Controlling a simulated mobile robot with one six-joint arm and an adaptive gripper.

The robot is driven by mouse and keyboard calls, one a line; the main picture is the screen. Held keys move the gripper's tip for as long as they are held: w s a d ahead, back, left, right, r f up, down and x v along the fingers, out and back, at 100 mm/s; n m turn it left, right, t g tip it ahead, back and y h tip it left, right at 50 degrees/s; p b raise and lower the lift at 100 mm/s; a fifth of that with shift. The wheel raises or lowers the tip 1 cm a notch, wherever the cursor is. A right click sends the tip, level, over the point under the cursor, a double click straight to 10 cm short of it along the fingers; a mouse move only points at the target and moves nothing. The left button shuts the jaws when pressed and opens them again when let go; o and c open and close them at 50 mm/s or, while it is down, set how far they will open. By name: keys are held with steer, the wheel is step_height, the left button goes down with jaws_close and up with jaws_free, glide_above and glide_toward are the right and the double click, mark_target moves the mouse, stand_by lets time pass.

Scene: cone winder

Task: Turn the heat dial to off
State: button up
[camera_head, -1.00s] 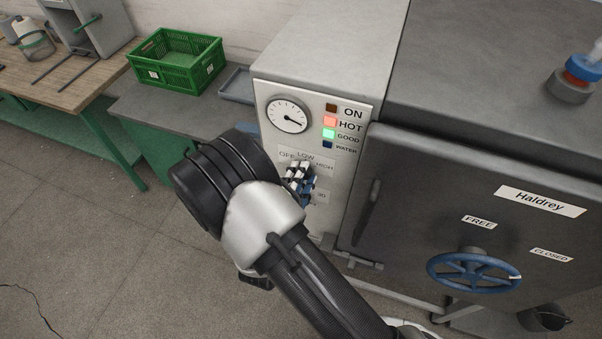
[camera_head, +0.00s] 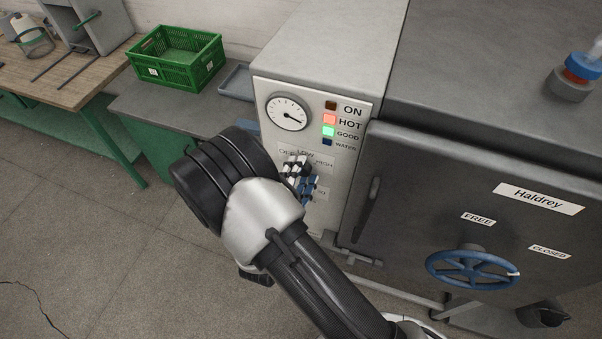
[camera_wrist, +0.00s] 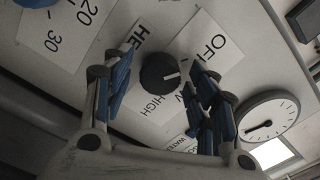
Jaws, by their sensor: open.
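The heat dial (camera_wrist: 160,72) is a round black knob with a white mark, seen in the wrist view. Its mark points right, roughly between the OFF and LOW labels. The label plate (camera_wrist: 205,45) around it reads OFF, LOW and HIGH. My gripper (camera_wrist: 160,88) is open, with one blue-padded finger on each side of the dial in the picture. I see no clear contact with the knob. In the head view my gripper (camera_head: 301,180) is in front of the control panel (camera_head: 312,225) and hides the dial. The OFF label is partly covered there.
A gauge (camera_head: 287,113) and indicator lamps (camera_head: 329,119) sit above the dial; HOT and GOOD are lit. A timer knob's plate (camera_wrist: 62,32) is beside it. The dark door (camera_head: 400,210) with a blue handwheel (camera_head: 472,270) is to the right. A green crate (camera_head: 178,58) stands behind left.

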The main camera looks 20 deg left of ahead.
steer(key=s, duration=1.2)
steer(key=shift+a, duration=0.45)
